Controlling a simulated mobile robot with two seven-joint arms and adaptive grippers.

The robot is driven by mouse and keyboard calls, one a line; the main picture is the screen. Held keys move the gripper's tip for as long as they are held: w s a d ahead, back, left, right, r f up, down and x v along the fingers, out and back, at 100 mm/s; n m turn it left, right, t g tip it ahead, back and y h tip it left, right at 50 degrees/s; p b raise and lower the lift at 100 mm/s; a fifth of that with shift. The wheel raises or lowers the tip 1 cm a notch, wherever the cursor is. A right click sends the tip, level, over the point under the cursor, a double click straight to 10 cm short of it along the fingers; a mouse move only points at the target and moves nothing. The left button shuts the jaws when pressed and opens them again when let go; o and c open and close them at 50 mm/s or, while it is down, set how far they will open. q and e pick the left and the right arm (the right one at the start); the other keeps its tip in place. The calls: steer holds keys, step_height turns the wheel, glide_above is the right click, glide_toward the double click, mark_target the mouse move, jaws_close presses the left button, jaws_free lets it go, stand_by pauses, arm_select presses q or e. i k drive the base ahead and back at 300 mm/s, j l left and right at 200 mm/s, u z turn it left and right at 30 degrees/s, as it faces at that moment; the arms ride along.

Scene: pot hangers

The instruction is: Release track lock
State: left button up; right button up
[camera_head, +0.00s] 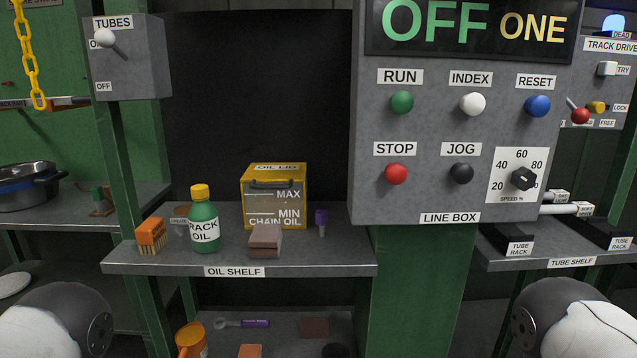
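The track drive box (626,86) is at the upper right, partly cut off by the picture edge and partly behind the line box. It carries a white switch (607,69) beside a TRY label. Below is a small yellow part (598,107) beside the LOCK label (620,107), with a FREE label (607,123) under it. A red ball knob (580,116) on a short grey stem sits just left of the yellow part. I cannot tell which of these is the lock's handle. Neither gripper is in view; only parts of my arms show at the lower corners.
The line box (450,200) with buttons and a speed dial juts out left of the track drive box. The tube shelf (560,264) with racks and white tubes lies below. The oil shelf (150,262) holds a green bottle (204,226) and a yellow oil box (291,182).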

mark_target(596, 107)
steer(key=z, duration=1.25)
